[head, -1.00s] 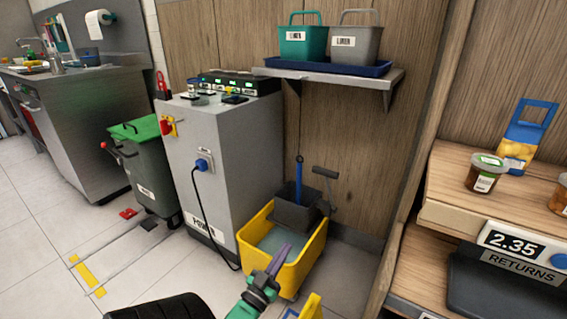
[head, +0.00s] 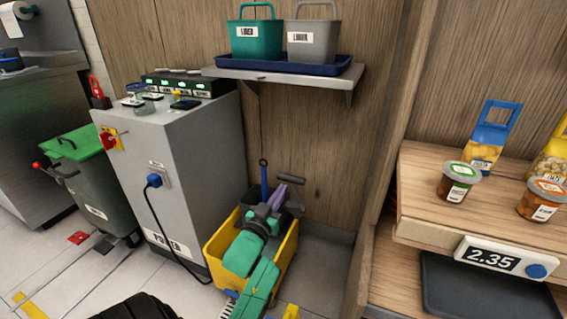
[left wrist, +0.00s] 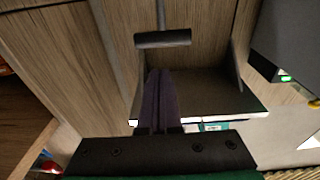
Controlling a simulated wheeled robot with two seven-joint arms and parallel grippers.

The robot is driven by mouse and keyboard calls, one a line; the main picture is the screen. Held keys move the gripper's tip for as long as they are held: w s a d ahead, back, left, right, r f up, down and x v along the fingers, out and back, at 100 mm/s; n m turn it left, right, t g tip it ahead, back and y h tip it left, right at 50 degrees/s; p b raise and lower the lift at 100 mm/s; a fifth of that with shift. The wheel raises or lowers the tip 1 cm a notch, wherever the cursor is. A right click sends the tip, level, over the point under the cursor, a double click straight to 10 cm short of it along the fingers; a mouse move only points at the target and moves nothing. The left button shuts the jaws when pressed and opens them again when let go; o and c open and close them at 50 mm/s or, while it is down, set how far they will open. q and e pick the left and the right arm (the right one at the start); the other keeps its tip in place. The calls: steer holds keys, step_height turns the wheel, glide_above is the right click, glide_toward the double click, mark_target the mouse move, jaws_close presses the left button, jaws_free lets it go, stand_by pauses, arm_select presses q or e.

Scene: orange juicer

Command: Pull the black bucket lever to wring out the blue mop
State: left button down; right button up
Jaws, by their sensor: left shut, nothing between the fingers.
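The yellow mop bucket (head: 290,258) stands on the floor beside the grey cabinet, partly hidden by my left arm. Its black lever (head: 291,180) rises at the back right, ending in a crossbar. The crossbar (left wrist: 163,39) also shows in the left wrist view. The blue mop handle (head: 264,176) stands upright; the mop head is hidden. My left gripper (head: 281,188) has purple fingers and is shut and empty over the bucket, close to the lever. In the left wrist view its fingertips (left wrist: 160,72) sit just below the crossbar in the picture; I cannot tell whether they touch it. My right gripper is not in view.
The grey power cabinet (head: 190,190) with a plugged blue cord stands left of the bucket. A wall shelf (head: 285,79) with two bins is above. A wooden counter (head: 420,200) with jars is at the right. Some floor between bucket and counter is clear.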

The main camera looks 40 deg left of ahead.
mark_target(291, 179)
arm_select(q)
steer(key=r, duration=0.2)
steer(key=shift+w+a+r, duration=0.25)
steer(key=shift+w+r, duration=0.1)
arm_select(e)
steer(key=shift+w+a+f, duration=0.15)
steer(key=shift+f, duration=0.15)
